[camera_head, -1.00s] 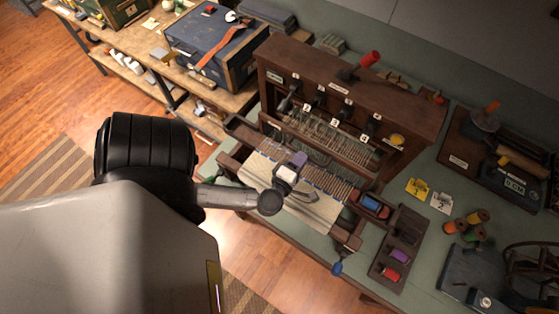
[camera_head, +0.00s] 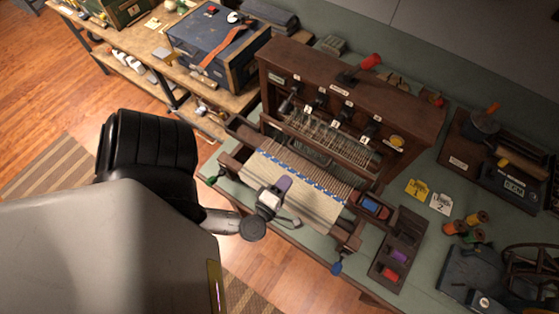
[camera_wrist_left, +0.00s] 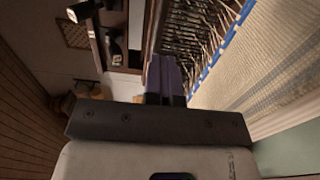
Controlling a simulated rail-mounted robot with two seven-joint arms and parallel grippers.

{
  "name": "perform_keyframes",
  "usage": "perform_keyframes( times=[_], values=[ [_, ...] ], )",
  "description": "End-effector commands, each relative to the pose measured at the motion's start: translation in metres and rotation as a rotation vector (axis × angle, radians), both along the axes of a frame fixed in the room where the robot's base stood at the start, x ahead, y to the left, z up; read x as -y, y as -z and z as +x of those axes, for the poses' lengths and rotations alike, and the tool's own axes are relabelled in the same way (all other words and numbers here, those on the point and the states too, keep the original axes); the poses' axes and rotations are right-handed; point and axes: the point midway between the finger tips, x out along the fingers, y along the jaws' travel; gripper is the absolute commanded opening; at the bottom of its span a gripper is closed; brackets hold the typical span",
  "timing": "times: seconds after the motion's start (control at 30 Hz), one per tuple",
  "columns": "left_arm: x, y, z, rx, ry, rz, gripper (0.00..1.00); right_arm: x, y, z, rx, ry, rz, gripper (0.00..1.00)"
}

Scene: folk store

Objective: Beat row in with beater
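The wooden loom (camera_head: 228,163) stands on the green table, with pale cloth (camera_head: 318,205) across its front. A blue-and-white row (camera_head: 303,171) runs along the cloth's far edge, below the warp threads. A dark wooden bar (camera_head: 303,140), which looks like the beater, crosses the warp behind that row. My left gripper (camera_head: 284,184) is over the near part of the cloth, apart from the bar. Its purple fingers (camera_wrist_left: 164,76) lie side by side in the left wrist view and look shut, with nothing visible between them. My right gripper is not in view.
The loom's tall dark back (camera_head: 350,95) carries numbered levers. A tray with coloured spools (camera_head: 397,255) stands right of the loom. Yellow and white tags (camera_head: 418,189) and thread spools lie further right. A blue case (camera_head: 215,45) sits on the wooden bench at upper left.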

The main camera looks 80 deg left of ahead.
Motion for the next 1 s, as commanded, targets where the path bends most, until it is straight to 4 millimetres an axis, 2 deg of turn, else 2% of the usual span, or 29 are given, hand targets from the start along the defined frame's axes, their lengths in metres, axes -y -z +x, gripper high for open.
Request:
perform_keyframes(
  times=[0.4, 1.0],
  values=[
    [0.019, 0.0, -0.02, 0.0, 0.0, 0.0, 0.0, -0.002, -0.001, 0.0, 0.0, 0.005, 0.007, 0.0],
    [0.019, -0.001, -0.02, 0.001, 0.0, 0.001, 0.0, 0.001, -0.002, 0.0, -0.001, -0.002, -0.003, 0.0]
  ],
)
